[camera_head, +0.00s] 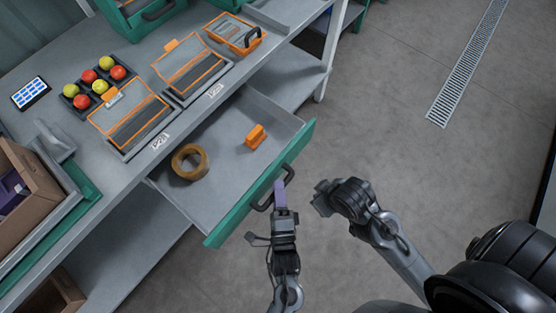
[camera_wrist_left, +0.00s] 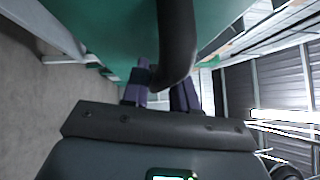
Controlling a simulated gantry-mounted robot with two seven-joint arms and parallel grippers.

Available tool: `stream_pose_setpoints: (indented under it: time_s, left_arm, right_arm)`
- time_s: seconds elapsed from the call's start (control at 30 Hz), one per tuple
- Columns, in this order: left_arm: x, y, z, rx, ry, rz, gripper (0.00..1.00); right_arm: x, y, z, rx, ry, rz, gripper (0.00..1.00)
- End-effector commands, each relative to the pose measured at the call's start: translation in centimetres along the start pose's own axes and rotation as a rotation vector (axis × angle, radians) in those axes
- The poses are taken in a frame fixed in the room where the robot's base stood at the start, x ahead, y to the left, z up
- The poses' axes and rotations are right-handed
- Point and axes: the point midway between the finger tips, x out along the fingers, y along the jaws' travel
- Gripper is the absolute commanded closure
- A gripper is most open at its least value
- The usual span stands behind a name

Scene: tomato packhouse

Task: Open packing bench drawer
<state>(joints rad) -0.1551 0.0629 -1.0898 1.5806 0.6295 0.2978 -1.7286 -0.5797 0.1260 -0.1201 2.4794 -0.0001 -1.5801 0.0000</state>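The packing bench drawer (camera_head: 222,148) is pulled well out from under the bench top, with its inside showing. Its green front (camera_head: 229,222) carries a dark handle (camera_head: 262,204), which also shows large in the left wrist view (camera_wrist_left: 176,42). My left gripper (camera_head: 280,191) is at the handle. In the left wrist view its purple fingers (camera_wrist_left: 161,94) lie on either side of the handle bar, which fills the gap between them; their tips are partly hidden behind it. My right gripper (camera_head: 322,198) is apart from the drawer, to the right of the handle; its fingers are unclear.
In the drawer lie a brown tape roll (camera_head: 189,162) and an orange object (camera_head: 255,136). The bench top (camera_head: 150,160) holds tomatoes (camera_head: 89,76), orange-edged trays (camera_head: 190,68), a tablet (camera_head: 31,92) and a cardboard box (camera_head: 38,175). The floor (camera_head: 390,130) right of the drawer is clear.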

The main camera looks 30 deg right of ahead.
Motion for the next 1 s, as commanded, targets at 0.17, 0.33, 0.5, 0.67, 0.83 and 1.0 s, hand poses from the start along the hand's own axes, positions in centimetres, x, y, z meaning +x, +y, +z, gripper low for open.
stream_pose_setpoints:
  time_s: [0.17, 0.33, 0.5, 0.67, 0.83, 1.0]
  left_arm:
    - [-1.0, 0.0, 0.0, 0.0, 0.0, 0.003, 0.72]
    - [-3.5, -0.1, 0.0, 0.0, 0.001, 0.004, 0.72]
    - [-6.5, -0.1, -0.1, -0.001, 0.001, 0.004, 0.72]
    - [-8.8, -0.1, -0.1, 0.0, 0.001, 0.002, 0.72]
    - [-10.3, 0.0, -0.1, 0.0, 0.001, 0.001, 0.72]
    - [-10.8, 0.0, -0.1, 0.0, 0.0, 0.0, 0.72]
  right_arm:
    - [-0.4, -0.1, -0.1, 0.005, 0.0, -0.004, 1.0]
    - [-1.1, -0.1, -0.4, 0.008, 0.001, -0.006, 1.0]
    - [-1.8, -0.1, -0.6, 0.009, 0.001, -0.007, 1.0]
    - [-2.3, -0.1, -0.7, 0.009, 0.001, -0.007, 1.0]
    - [-2.5, -0.1, -0.8, 0.008, 0.001, -0.007, 1.0]
    - [-2.5, 0.0, -0.8, 0.005, 0.0, -0.004, 1.0]
